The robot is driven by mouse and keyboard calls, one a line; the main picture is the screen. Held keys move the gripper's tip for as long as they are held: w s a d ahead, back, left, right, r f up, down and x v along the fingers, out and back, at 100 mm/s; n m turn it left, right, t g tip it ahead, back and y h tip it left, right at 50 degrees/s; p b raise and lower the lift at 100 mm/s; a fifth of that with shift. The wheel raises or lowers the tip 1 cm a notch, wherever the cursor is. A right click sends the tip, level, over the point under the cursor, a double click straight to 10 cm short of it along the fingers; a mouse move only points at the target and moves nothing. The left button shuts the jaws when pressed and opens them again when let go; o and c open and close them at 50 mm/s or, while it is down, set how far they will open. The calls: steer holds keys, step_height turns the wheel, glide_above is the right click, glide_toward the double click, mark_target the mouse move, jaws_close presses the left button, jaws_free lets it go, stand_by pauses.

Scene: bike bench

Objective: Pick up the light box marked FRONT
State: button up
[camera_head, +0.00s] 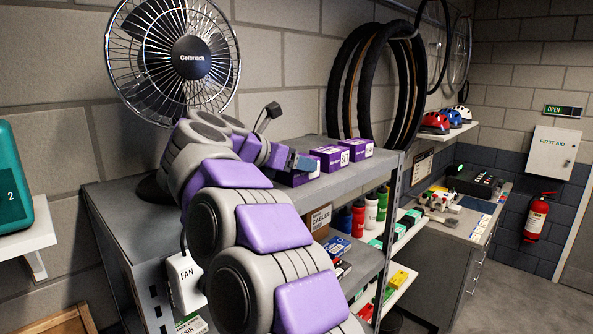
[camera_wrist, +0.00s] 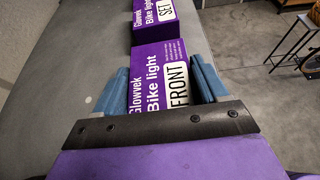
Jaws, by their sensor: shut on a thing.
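The purple light box marked FRONT (camera_wrist: 158,85) lies on the grey shelf top between the two blue fingers of my gripper (camera_wrist: 160,88) in the wrist view. The fingers are shut on its sides. Its white label faces up and reads "FRONT", beside the words "Bike light". In the head view my gripper (camera_head: 303,162) is at the shelf top, and the FRONT box (camera_head: 292,179) is partly hidden behind it. I cannot tell whether the box touches the shelf.
A purple box marked SET (camera_head: 329,158) stands just beyond, with another purple box (camera_head: 356,149) behind it. A fan (camera_head: 187,58) stands at the left of the shelf top (camera_head: 330,180). Tyres (camera_head: 372,85) hang behind. Bottles (camera_head: 371,207) stand on a lower shelf.

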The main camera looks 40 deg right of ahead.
steer(key=shift+c, duration=0.8)
steer(key=shift+r, duration=0.15)
